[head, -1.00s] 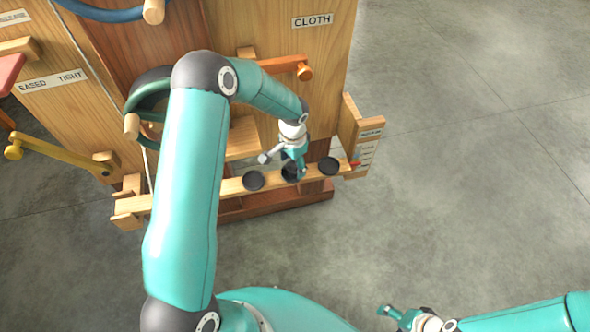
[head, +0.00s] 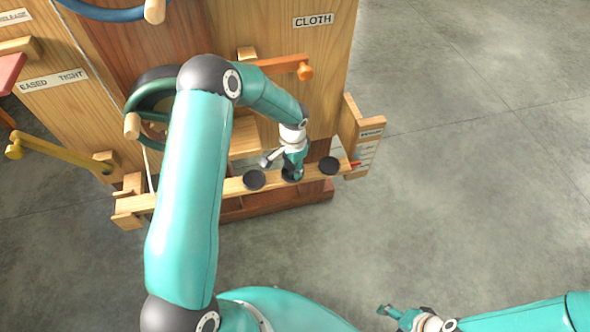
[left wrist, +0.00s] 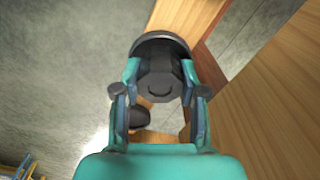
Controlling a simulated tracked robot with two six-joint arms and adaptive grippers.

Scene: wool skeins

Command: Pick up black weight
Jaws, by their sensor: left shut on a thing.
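Three black weights stand in a row on a narrow wooden shelf (head: 232,186). My left gripper (head: 292,170) is at the middle black weight (head: 288,175), between the left one (head: 254,180) and the right one (head: 330,165). In the left wrist view its two fingers stand on either side of that black weight (left wrist: 160,82) and are shut on it; the gripper partly hides the weight in the head view. I cannot tell whether the weight is clear of the shelf. My right gripper (head: 388,312) is low at the front; its jaw opening is unclear.
A tall wooden cabinet with a CLOTH label (head: 313,20) rises behind the shelf. Open grey floor (head: 470,170) lies to the right.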

